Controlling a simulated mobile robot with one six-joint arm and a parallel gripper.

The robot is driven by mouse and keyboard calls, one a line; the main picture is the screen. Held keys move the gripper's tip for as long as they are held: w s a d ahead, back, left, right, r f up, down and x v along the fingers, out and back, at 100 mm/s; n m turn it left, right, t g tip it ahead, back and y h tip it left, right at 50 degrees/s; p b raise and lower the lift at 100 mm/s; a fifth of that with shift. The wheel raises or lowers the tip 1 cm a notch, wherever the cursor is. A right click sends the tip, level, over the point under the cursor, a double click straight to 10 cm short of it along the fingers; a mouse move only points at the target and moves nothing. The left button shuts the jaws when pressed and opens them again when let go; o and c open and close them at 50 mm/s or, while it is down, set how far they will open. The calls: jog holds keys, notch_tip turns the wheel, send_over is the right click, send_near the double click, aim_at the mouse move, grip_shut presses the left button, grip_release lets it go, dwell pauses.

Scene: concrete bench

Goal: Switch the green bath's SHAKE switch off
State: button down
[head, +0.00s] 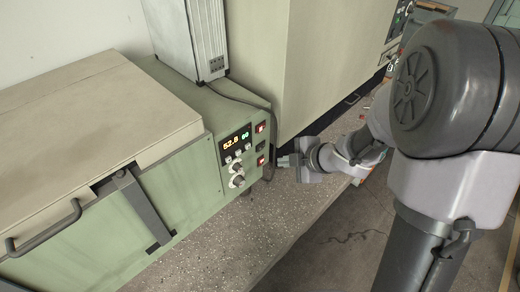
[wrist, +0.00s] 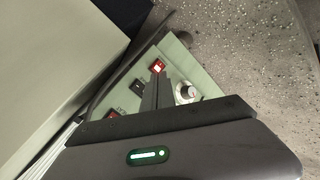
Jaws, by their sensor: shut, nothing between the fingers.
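The green bath (head: 190,183) stands on the bench, with a control panel (head: 228,178) on its right end. The panel carries a lit display, knobs and two red switches. The lower red switch (head: 262,160) is closest to my gripper (head: 281,161), which is at the panel's right side. In the wrist view, my shut, empty gripper (wrist: 159,76) points at a red switch with a bright face (wrist: 157,65). The fingertips look close to it; I cannot tell whether they touch. Another red switch (wrist: 113,115) is partly hidden by my gripper. The switch labels cannot be read.
A silver knob (wrist: 187,92) sits right beside my fingers in the wrist view. A large beige cabinet (head: 270,65) stands behind the bath, with a dark cable (head: 232,97) near it. The speckled bench top (head: 235,225) in front of the panel is clear.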

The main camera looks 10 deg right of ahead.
jog(key=shift+w+a, duration=1.65)
jog(key=shift+w, duration=0.1)
dwell(0.8)
jog(key=shift+w+a+p, duration=0.25)
jog(key=shift+w+p, duration=0.05)
jog(key=shift+w+a, duration=0.2)
jog(key=shift+w, duration=0.05)
dwell(0.6)
jog(key=shift+s+d, duration=0.1)
jog(key=shift+s, duration=0.05)
jog(key=shift+s+d, duration=0.4)
jog(key=s+d, duration=0.1)
jog(key=s, duration=0.1)
jog(key=s+d+p, duration=0.1)
jog(key=d, duration=0.1)
jog(key=shift+s+d, duration=0.2)
jog(key=shift+s, duration=0.15)
